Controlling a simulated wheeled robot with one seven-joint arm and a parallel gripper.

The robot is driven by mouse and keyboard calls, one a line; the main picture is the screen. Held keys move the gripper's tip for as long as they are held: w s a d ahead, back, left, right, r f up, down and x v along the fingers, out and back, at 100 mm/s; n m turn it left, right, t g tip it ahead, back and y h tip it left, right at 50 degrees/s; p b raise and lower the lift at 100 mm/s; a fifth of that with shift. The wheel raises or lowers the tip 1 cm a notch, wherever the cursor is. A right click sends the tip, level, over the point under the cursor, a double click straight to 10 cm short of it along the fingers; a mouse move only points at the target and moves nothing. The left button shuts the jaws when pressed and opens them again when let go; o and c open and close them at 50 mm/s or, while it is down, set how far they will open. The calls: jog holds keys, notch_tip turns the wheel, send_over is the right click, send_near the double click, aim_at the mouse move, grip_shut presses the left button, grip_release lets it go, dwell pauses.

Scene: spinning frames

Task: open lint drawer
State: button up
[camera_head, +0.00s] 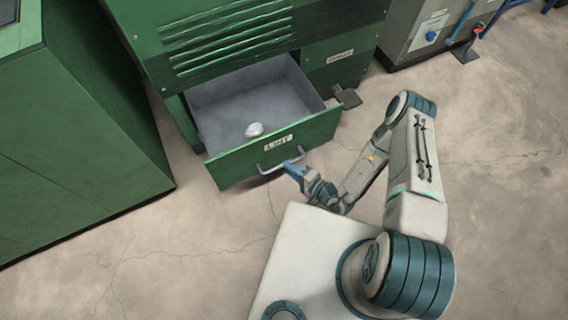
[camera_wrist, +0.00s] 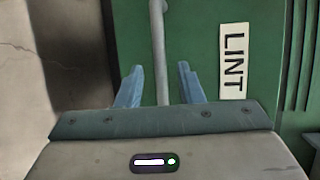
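The green lint drawer (camera_head: 235,163) is pulled well out of the green machine in the head view, and its grey inside shows. A small pale lump (camera_head: 254,130) lies on its floor. The drawer's front bears a LINT label (camera_head: 278,143), also seen in the wrist view (camera_wrist: 233,60). A grey bar handle (camera_head: 274,163) is fixed to the front.
A large green cabinet (camera_head: 75,130) stands left of the drawer. A dark pedal (camera_head: 347,97) sits by the machine's right foot. A grey cabinet (camera_head: 425,35) stands at the back right. Concrete floor (camera_head: 150,240) is clear in front of the drawer.

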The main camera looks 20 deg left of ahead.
jog(key=p+v, duration=0.1)
jog(key=v, duration=0.9)
jog(key=shift+p, duration=0.3)
jog(key=shift+d, duration=0.1)
jog(key=w+r+n+g+p, duration=0.2)
jog(key=r+g+p, duration=0.15)
jog(key=r, duration=0.75)
jog(key=w+d+r+n+g+p, duration=0.15)
jog(key=r+g, duration=0.25)
jog(key=r, duration=0.7)
jog(key=w+r+n+g+p, duration=0.1)
jog(key=r+n+g+p, duration=0.25)
jog(key=r, duration=0.85)
jog(key=s+d+r+t+h+p, duration=0.2)
jog(key=d+r+h+p, duration=0.2)
jog(key=r, duration=0.7)
jog(key=s+d+r+m+t+h+p, duration=0.1)
jog(key=s+d+r+t+h+p, duration=0.1)
jog(key=r, duration=1)
jog(key=s+d+r+m+t+h+p, duration=0.1)
jog(key=s+d+r+t+h+p, duration=0.1)
jog(key=d+r+h+p, duration=0.4)
jog(key=d+r+t+h, duration=0.1)
jog(key=d+r+h, duration=0.1)
jog(key=d+r, duration=0.2)
notch_tip(320, 180, up, 2)
jog(key=shift+s+r+t+h+p, duration=0.25)
jog(key=shift+t+h+p, duration=0.05)
jog(key=shift+t+p, duration=0.1)
